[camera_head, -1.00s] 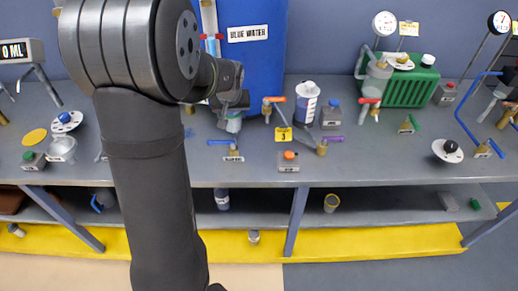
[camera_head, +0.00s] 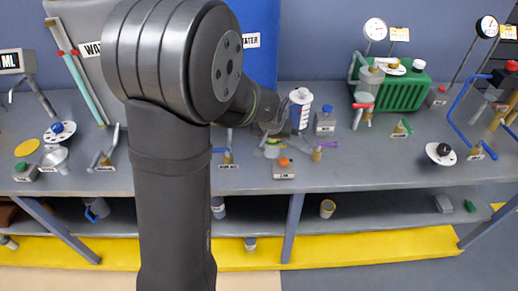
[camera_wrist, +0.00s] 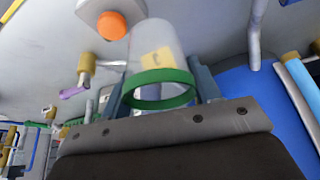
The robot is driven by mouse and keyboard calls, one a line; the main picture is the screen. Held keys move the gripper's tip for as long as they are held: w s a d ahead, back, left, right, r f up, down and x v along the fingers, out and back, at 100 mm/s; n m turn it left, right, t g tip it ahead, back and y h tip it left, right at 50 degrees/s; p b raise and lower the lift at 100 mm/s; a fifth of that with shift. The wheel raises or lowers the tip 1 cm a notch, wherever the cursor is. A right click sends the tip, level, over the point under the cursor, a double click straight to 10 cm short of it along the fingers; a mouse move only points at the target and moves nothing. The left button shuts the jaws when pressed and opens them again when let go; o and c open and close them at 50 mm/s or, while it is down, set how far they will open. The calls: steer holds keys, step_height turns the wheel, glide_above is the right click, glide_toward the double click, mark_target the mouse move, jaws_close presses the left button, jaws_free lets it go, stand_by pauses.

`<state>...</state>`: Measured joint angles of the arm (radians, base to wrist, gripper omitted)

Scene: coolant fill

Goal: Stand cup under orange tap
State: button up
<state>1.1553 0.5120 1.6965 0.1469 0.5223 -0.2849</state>
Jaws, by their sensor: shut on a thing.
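My gripper (camera_head: 272,130) is shut on a clear cup (camera_wrist: 155,45) with a green band (camera_wrist: 160,90) and a small yellow label. In the wrist view the cup stands between my two fingers (camera_wrist: 160,80). In the head view only a little of the cup (camera_head: 272,150) shows below my gripper, over the bench beside the orange button. The orange tap is hidden behind my gripper and wrist in the head view, and I cannot make it out in the wrist view. Whether the cup touches the bench is not clear.
A grey block with an orange button (camera_head: 284,163) sits close in front of the cup. A purple-handled tap (camera_head: 318,150) is just right. The bench (camera_head: 370,170) is clear at front right.

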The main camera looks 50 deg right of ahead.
steer(key=w+f, duration=0.1)
steer(key=w, duration=0.1)
steer(key=w+f, duration=0.2)
steer(key=w, duration=0.1)
steer(key=shift+w+f, duration=0.3)
steer(key=shift+f, duration=1.9)
steer(key=shift+f, duration=0.15)
steer(key=o, duration=1)
steer(key=shift+s+a+r, duration=0.1)
steer(key=shift+a+r, duration=0.05)
steer(key=shift+r, duration=0.45)
steer(key=v, duration=1.1)
